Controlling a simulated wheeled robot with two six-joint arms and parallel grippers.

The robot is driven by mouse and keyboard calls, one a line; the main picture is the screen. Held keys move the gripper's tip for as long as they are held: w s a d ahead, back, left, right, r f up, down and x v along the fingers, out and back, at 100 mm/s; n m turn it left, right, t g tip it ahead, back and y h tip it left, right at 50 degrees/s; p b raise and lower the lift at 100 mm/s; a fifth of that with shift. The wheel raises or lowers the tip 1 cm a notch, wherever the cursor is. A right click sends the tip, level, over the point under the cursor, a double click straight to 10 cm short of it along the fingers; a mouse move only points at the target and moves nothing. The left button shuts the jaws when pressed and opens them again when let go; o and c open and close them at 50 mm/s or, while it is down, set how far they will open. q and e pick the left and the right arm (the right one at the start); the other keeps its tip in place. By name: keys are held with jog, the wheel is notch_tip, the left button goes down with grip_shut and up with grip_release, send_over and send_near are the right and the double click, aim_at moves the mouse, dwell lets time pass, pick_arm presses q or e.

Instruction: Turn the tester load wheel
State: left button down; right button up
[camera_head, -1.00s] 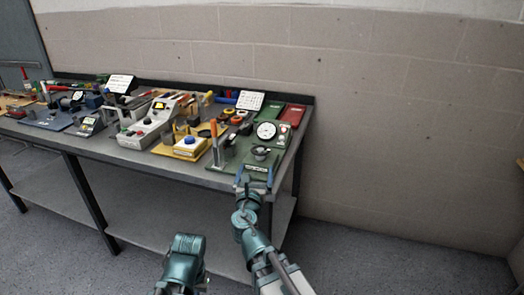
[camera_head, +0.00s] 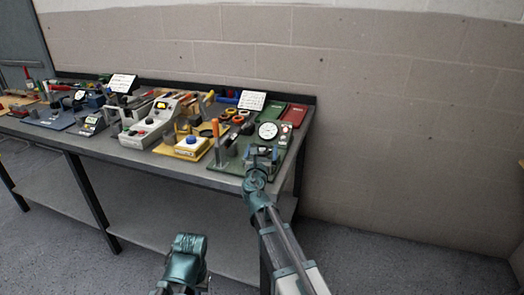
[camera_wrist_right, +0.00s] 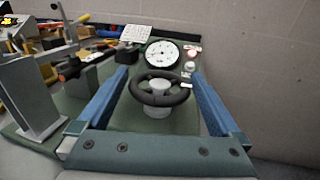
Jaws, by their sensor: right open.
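The tester load wheel is a black rimmed hand wheel (camera_wrist_right: 160,90) on a pale hub and post, in the middle of the right wrist view. It stands on a green board (camera_head: 226,162) at the right end of the bench. My right gripper (camera_wrist_right: 160,83) is open, its two blue fingers on either side of the wheel, with no clear contact. In the head view my right gripper (camera_head: 262,153) covers most of the wheel. A round white dial gauge (camera_head: 268,131) stands behind the wheel. It also shows in the right wrist view (camera_wrist_right: 162,55).
A red light (camera_wrist_right: 194,53) sits right of the gauge. A grey upright bracket (camera_wrist_right: 32,95) with a lever stands left of my right gripper. A yellow board with a blue button (camera_head: 190,141) lies further left. The wall is behind the bench.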

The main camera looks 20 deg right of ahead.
jog(key=shift+c, duration=0.3)
jog(key=c, duration=1)
jog(key=h, duration=0.1)
jog(key=m+g+h, duration=0.1)
jog(key=m+h, duration=0.1)
jog(key=shift+w+a+g, duration=0.15)
jog(key=shift+w+g, duration=0.1)
jog(key=shift+g, duration=0.15)
jog(key=m+g+h, duration=0.1)
jog(key=m+h, duration=0.1)
jog(key=shift+g+h, duration=0.4)
jog(key=shift+s+m+h, duration=0.15)
jog(key=shift+m+h, duration=0.15)
jog(key=shift+m, duration=0.1)
jog(key=o, duration=1.1)
jog(key=shift+c, duration=0.2)
